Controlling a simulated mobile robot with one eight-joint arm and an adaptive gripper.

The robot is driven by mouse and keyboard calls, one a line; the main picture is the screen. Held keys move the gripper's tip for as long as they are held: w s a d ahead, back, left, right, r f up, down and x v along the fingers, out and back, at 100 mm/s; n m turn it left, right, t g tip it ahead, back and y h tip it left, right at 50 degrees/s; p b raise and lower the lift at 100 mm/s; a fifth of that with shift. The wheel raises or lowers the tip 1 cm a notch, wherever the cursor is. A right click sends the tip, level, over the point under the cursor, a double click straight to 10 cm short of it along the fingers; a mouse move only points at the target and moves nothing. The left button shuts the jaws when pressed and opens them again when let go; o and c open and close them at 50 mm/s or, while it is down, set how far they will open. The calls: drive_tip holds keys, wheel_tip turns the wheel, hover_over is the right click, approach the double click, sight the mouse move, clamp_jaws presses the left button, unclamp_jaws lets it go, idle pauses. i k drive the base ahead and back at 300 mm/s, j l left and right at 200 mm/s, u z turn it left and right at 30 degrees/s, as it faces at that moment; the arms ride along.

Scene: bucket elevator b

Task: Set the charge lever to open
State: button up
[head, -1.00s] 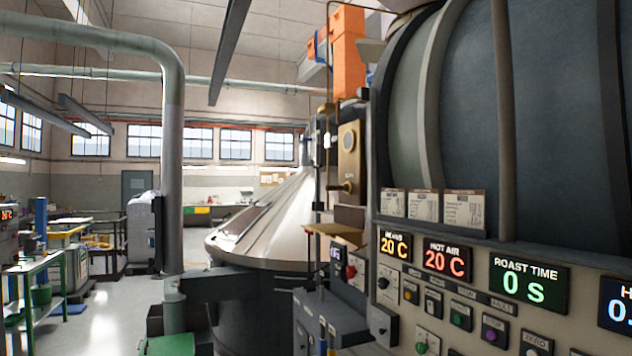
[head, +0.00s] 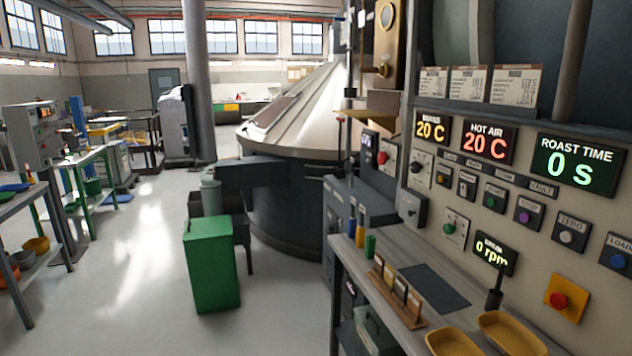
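No lever in the head view carries a readable charge label, so I cannot tell which one is the charge lever. A brass plate (head: 385,28) on the roaster front has a small brass handle (head: 381,71) sticking out to the left. Below and left of it, a thin dark upright rod with a red tip (head: 340,121) stands by the cooling bin. The roaster's control panel (head: 480,212) fills the right side, with lit displays, buttons and knobs. My gripper is not in view.
A narrow bench (head: 395,262) with sample holders and yellow trays (head: 510,333) runs below the panel. A green bin (head: 211,262) stands on the floor before the conical hopper (head: 295,115). Shelving tables (head: 30,200) line the left. The floor between (head: 130,270) is open.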

sight(353, 49)
drive_tip(key=i+j+u, duration=0.1)
drive_tip(key=i+u, duration=0.35)
drive_tip(key=i, duration=1.5)
